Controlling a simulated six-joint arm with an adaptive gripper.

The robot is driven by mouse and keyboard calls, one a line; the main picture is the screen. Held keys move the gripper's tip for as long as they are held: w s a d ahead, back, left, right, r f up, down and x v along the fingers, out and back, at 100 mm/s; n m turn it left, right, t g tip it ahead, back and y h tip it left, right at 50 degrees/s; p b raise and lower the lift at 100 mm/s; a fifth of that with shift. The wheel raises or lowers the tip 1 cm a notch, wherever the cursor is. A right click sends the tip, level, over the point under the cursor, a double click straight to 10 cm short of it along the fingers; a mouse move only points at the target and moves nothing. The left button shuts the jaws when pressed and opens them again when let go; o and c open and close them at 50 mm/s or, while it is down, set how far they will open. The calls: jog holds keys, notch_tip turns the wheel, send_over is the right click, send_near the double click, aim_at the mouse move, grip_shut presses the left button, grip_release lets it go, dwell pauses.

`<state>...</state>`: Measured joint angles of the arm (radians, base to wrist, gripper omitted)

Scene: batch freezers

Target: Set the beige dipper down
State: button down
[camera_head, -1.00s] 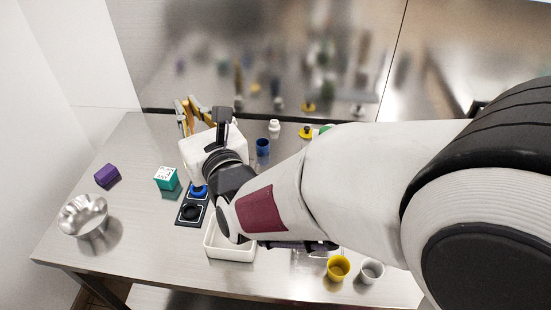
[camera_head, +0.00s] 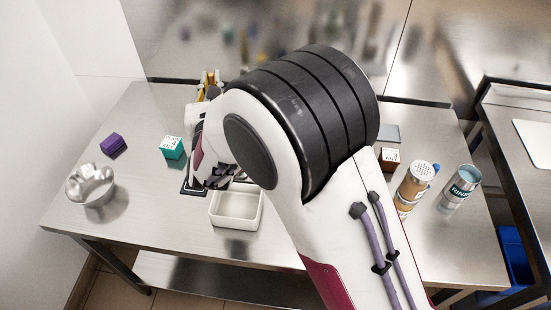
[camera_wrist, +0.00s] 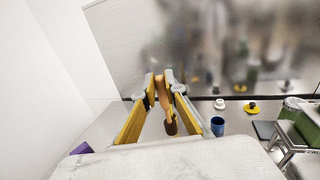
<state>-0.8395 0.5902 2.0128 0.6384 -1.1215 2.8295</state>
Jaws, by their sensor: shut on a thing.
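The beige dipper (camera_wrist: 160,92) is in the wrist view, with a light handle between my fingertips and a darker brown end hanging toward me. My gripper (camera_wrist: 160,82) is shut on its handle. The dipper appears raised, with blurred background behind it; what lies directly beneath is not clear.
A white tray (camera_head: 216,219), metal bowl (camera_head: 90,187), teal cube (camera_head: 172,147) and purple box (camera_head: 113,145) are on the steel table. A shaker (camera_head: 414,187) and metal cup (camera_head: 460,187) stand right. A blue cup (camera_wrist: 217,125) is right of my gripper.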

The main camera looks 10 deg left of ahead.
jog(key=w+d+f+m+h, duration=0.5)
jog(key=d+f+m+h, duration=0.2)
jog(key=d+f+h, duration=0.3)
jog(key=s+d+r+m+g+h, duration=0.3)
jog(key=s+d+m+g+h, duration=0.1)
jog(key=d+h, duration=0.3)
jog(key=shift+s+m+g+h, duration=0.15)
jog(key=shift+m+g+h, duration=0.2)
jog(key=shift+m, duration=0.25)
jog(key=shift+f, duration=0.15)
notch_tip(320, 180, down, 6)
jog(key=shift+f, duration=0.1)
jog(key=shift+f, duration=1.85)
